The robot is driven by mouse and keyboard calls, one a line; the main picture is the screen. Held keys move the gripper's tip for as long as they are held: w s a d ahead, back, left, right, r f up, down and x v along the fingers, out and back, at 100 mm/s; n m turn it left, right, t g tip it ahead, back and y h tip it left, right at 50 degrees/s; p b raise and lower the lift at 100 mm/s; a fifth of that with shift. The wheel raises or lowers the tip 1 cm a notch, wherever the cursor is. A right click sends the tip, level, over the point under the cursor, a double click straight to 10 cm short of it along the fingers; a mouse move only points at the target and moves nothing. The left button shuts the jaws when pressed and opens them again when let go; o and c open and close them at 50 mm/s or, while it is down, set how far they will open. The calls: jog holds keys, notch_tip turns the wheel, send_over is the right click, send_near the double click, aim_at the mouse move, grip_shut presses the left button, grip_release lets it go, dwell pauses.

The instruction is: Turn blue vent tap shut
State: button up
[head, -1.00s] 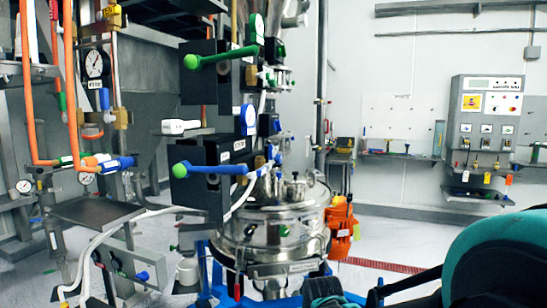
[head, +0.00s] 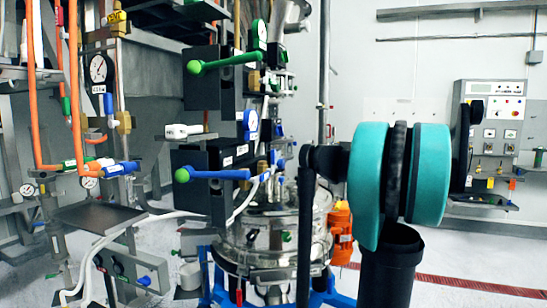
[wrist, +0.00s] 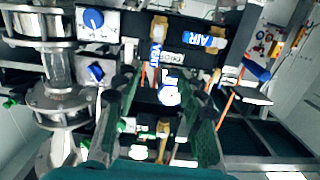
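In the wrist view a blue tap handle marked VENT (wrist: 156,56) points along the picture's height, below a dark block. A second blue handle marked AIR (wrist: 198,38) lies crosswise to its right. My gripper (wrist: 164,86) is open, its two dark fingers spread low in the wrist view. The VENT handle is beyond the fingertips, apart from them, in line with the gap. A white and blue part (wrist: 170,94) shows between the fingers. In the head view I cannot tell which blue handle is the vent tap; my fingers are not clearly visible there.
In the head view a blue lever with a green knob (head: 212,174) and a green lever (head: 224,62) stick out left from black boxes. A steel vessel (head: 270,235) stands below. Orange pipes (head: 75,90) and a grey shelf (head: 98,217) are at left. Floor is clear at right.

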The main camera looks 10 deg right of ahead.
jog(key=d+r, duration=0.1)
jog(key=r, duration=0.1)
send_near(273, 164)
jog(key=shift+n+y, duration=0.3)
jog(key=w+a, duration=0.2)
jog(key=w+a+r, duration=0.1)
jog(key=w+a, duration=0.1)
jog(key=a, duration=0.1)
jog(key=w+a+r, duration=0.1)
jog(key=w+a, duration=0.1)
jog(key=a, duration=0.1)
jog(key=shift+w+a+r, duration=0.1)
jog(key=shift+a+r, duration=0.05)
jog(key=shift+r, duration=0.05)
jog(key=shift+c, duration=0.3)
grip_shut()
